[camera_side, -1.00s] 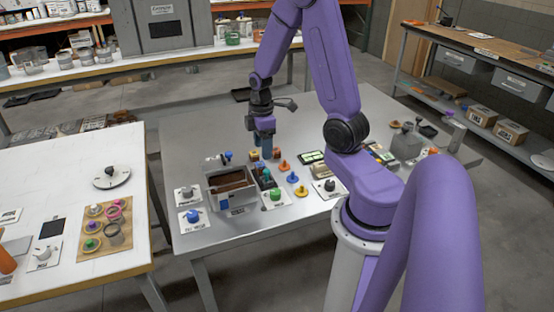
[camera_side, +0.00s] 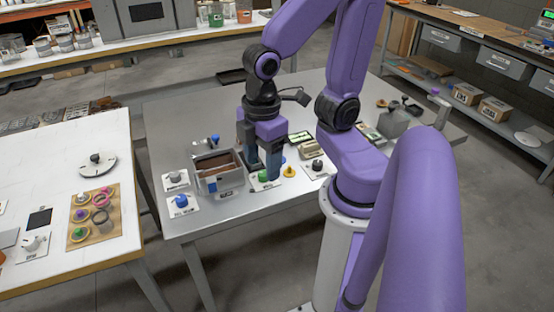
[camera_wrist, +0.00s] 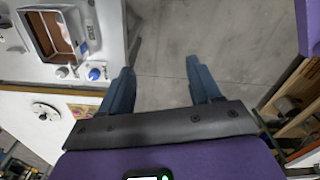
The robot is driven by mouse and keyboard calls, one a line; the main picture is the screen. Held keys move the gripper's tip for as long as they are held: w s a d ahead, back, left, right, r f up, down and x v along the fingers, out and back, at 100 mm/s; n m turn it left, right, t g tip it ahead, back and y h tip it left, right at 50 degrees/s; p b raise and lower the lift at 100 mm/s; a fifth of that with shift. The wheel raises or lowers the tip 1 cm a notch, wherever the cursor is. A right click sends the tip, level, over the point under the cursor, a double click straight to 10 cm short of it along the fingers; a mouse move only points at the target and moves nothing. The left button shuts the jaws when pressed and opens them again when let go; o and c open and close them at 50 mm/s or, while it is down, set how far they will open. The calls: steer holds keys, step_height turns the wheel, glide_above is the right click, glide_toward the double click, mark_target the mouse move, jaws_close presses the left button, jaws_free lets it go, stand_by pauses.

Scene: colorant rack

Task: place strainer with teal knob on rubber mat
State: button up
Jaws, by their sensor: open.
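My gripper (camera_side: 262,170) points down over the grey table, just right of the grey bin, with its fingers apart. In the wrist view my gripper (camera_wrist: 158,70) is open and empty, with only floor between the fingers. I cannot pick out the strainer with the teal knob for sure; small teal and green pieces beside the bin are largely hidden behind the fingers. A green knob (camera_side: 263,175) shows partly there. A dark flat square (camera_side: 40,217) lies on the white table at left; I cannot tell whether it is the rubber mat.
The grey bin (camera_side: 219,179) with brown contents stands close left of my gripper. A blue knob (camera_side: 181,201) sits on a white card before it. A yellow knob (camera_side: 290,171) is at right. The white table holds a brown board (camera_side: 75,238) with several knobbed pieces.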

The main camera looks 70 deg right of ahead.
steer(key=s, duration=0.2)
steer(key=s+r, duration=0.1)
steer(key=shift+s+a, duration=0.2)
steer(key=shift+a, duration=0.05)
